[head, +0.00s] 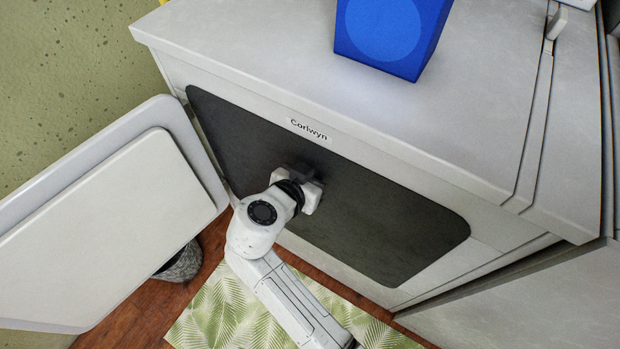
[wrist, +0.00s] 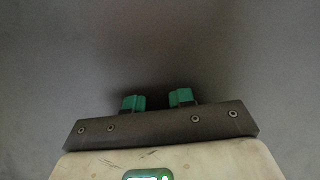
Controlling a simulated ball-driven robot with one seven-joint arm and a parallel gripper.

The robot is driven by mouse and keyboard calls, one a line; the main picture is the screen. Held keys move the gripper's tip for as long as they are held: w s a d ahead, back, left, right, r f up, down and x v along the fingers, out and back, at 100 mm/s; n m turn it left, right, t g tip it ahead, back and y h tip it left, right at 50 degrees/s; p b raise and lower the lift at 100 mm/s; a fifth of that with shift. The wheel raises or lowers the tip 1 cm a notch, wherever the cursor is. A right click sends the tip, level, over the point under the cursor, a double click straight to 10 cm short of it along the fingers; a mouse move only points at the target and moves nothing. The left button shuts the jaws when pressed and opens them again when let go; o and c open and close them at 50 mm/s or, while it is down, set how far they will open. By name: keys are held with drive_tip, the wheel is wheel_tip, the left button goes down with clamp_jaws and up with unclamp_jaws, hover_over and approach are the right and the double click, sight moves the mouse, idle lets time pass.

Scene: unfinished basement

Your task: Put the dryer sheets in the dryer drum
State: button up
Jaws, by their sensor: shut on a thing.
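The white dryer (head: 245,55) has a label above a wide dark opening (head: 400,220), and its door (head: 110,215) hangs open to the left. My gripper (head: 302,172) is at the upper middle of this opening, its far end dark and hard to make out. In the wrist view, the two green fingertips of my gripper (wrist: 157,100) stand a little apart against a dim grey surface. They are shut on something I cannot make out. I cannot clearly identify the dryer sheets in either view.
A blue box (head: 390,35) stands on top of the dryer. A leaf-patterned mat (head: 220,310) lies on the wooden floor below. A dark basket-like thing (head: 182,262) is partly hidden behind the open door. Another pale appliance or cabinet (head: 540,300) stands close on the right.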

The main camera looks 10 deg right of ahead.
drive_tip(key=shift+w+d+b, duration=0.55)
drive_tip(key=shift+w+d, duration=0.6)
drive_tip(key=shift+w, duration=0.3)
drive_tip(key=shift+w+d+b, duration=0.5)
drive_tip(key=shift+w+d, duration=0.6)
drive_tip(key=shift+w, duration=0.35)
